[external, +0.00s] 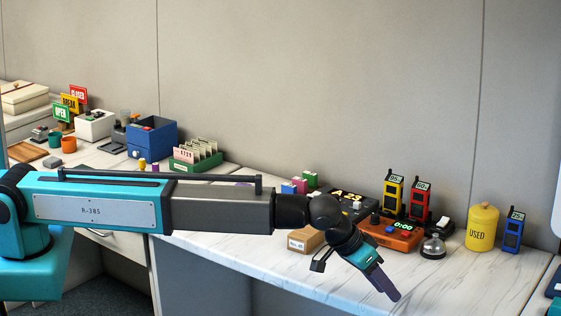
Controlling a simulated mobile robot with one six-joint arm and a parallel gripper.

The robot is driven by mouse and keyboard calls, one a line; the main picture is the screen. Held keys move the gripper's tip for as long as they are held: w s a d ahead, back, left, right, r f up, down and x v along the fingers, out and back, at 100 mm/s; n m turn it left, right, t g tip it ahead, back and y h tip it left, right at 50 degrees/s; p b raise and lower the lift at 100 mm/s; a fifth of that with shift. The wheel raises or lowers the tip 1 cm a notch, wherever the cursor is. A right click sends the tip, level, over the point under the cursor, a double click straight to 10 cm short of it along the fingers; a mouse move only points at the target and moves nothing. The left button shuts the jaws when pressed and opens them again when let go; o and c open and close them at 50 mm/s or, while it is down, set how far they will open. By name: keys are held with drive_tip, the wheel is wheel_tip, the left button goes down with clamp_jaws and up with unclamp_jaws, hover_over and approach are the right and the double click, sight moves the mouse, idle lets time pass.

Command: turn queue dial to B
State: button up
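A dark queue display unit (366,203) with lit characters that look like "A 28" stands on the white marbled counter (440,285), behind my wrist. I cannot make out its dial or the dial's setting; part of the unit is hidden by my arm and other items. My gripper (389,292) points down and to the right near the counter's front edge, in front of the unit and apart from it. Its purple finger shows, seen nearly edge-on, so its opening cannot be told. I see nothing held in it.
An orange timer (404,236) reading 0:00 and a bell (433,246) stand right of my wrist. Behind are yellow (393,192) and red (419,200) handsets. A yellow "USED" canister (482,227) and blue handset (512,232) stand farther right. A small cardboard box (304,240) lies beside my wrist.

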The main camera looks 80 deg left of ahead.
drive_tip(key=w+a+r+n+g+y+p, duration=0.1)
drive_tip(key=a+r+n, duration=0.15)
drive_tip(key=a, duration=0.85)
drive_tip(key=w+a+r+n+g+y, duration=0.1)
drive_tip(key=w+a+r+n+y, duration=0.15)
drive_tip(key=a, duration=0.85)
drive_tip(key=n+g+p, duration=0.1)
drive_tip(key=n+g, duration=0.3)
drive_tip(key=n, duration=0.1)
approach(335, 195)
drive_tip(key=s+d+v, duration=0.1)
drive_tip(key=v, duration=0.4)
drive_tip(key=shift+w+a+r, duration=0.1)
drive_tip(key=shift+a, duration=0.05)
drive_tip(key=shift+w+p+x, duration=0.2)
drive_tip(key=shift+p+x, duration=0.55)
drive_tip(key=shift+x, duration=2.7)
drive_tip(key=shift+w+p+x, duration=0.15)
drive_tip(key=shift+p+x, duration=0.6)
drive_tip(key=shift+x, duration=2.7)
drive_tip(key=shift+a+r, duration=0.1)
drive_tip(key=shift+a, duration=0.1)
drive_tip(key=shift+c, duration=0.2)
drive_tip(key=shift+t, duration=0.3)
clamp_jaws()
